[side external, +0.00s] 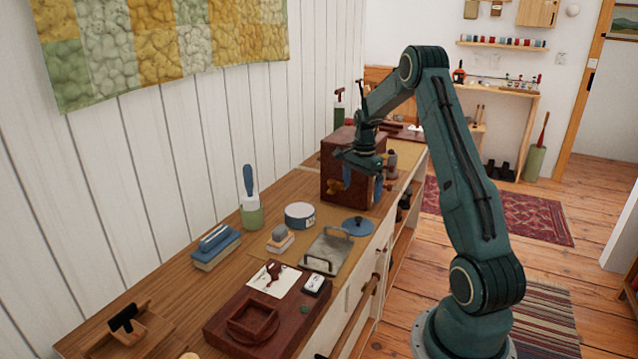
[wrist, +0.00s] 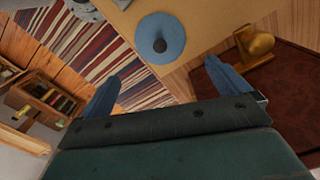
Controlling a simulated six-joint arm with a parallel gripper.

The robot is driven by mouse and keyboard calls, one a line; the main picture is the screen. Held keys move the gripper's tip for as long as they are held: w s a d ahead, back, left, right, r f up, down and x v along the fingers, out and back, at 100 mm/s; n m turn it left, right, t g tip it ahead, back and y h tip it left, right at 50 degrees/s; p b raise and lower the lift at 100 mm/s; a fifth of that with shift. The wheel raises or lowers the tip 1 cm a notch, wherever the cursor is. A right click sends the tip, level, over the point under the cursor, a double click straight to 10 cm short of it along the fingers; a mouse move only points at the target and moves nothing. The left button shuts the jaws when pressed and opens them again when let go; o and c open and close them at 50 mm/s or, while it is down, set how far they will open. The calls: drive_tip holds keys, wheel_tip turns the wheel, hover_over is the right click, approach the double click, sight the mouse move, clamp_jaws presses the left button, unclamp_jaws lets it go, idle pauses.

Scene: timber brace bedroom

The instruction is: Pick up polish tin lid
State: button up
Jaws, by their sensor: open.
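The polish tin lid (side external: 358,227) is a flat blue disc with a small dark knob. It lies on the tan mat near the front edge of the bench top. In the wrist view the lid (wrist: 160,38) is beyond my fingertips, between their directions, with a clear gap. My gripper (side external: 363,187) is open and empty, above and behind the lid in the side view, in front of a dark wooden box. Its two blue fingers also show spread apart in the wrist view (wrist: 161,72). A round pale tin (side external: 300,215) stands left of the lid.
The dark wooden box (side external: 340,185) with a brass fitting (wrist: 258,43) stands close to my gripper. A metal plate with handles (side external: 327,250) lies just in front of the lid. A brush (side external: 280,239) and a green pot (side external: 251,216) are farther left.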

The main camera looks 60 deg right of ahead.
sight(359, 217)
drive_tip(key=shift+f, duration=3.05)
drive_tip(key=shift+w+a+f, duration=0.1)
drive_tip(key=shift+f, duration=2.5)
drive_tip(key=c, duration=0.6)
